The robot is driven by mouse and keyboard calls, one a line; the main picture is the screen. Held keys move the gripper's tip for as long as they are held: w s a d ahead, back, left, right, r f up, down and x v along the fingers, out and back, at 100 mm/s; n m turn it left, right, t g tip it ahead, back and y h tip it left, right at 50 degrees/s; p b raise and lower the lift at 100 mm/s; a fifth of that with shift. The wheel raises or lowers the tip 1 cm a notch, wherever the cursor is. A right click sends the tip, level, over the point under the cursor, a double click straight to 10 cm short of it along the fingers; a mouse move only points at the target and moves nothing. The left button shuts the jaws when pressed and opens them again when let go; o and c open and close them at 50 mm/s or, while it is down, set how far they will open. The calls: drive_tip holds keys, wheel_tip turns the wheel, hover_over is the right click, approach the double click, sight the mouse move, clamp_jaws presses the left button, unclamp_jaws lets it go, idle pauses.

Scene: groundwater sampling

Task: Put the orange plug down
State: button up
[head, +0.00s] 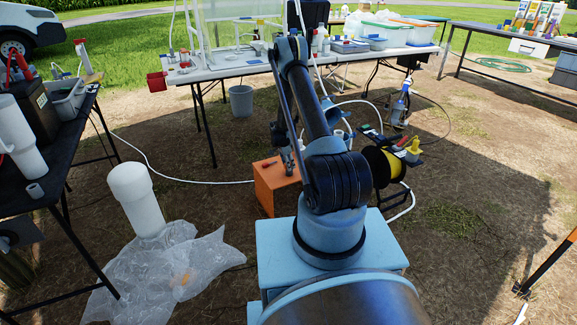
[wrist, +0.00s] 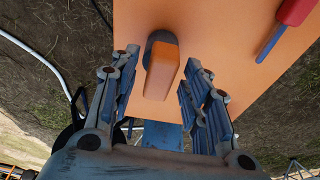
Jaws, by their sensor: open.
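The orange plug (wrist: 162,78), with a dark grey rounded end, shows in the wrist view against the flat orange top of a box (wrist: 225,40). It appears to lie on that top. My gripper (wrist: 160,62) is open, with one finger on each side of the plug and a visible gap on both sides. In the head view my gripper (head: 286,158) is low over the orange box (head: 265,192); the plug cannot be made out there.
A red-handled tool (wrist: 292,12) lies on the box top at the right. A yellow cable reel (head: 382,168) stands right of the box. Clear plastic sheeting (head: 150,275) and a white capped pipe (head: 138,200) are at the left. Hoses cross the dirt ground.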

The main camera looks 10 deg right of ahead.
drive_tip(key=s+r+n, duration=0.1)
drive_tip(key=s+r, duration=0.2)
drive_tip(key=r, duration=0.7)
drive_tip(key=s+a+r+n, duration=0.1)
drive_tip(key=s+r, duration=0.2)
drive_tip(key=r, duration=0.8)
drive_tip(key=s+r+n, duration=0.1)
drive_tip(key=s+r, duration=0.2)
drive_tip(key=r, duration=0.7)
drive_tip(key=s+d+r+n+y, duration=0.1)
drive_tip(key=s+r+n, duration=0.3)
drive_tip(key=s+r, duration=1)
drive_tip(key=s+r+n+t, duration=0.15)
drive_tip(key=s+n, duration=0.25)
drive_tip(key=s, duration=1.4)
drive_tip(key=s+f+n, duration=0.1)
drive_tip(key=s+f, duration=0.2)
drive_tip(key=s, duration=0.4)
drive_tip(key=s+f+n+y, duration=0.1)
drive_tip(key=s+f+n, duration=0.1)
drive_tip(key=s, duration=0.6)
drive_tip(key=shift+s+d+f+n+y, duration=0.2)
drive_tip(key=shift+d+f+n+y, duration=0.1)
drive_tip(key=shift+f, duration=0.1)
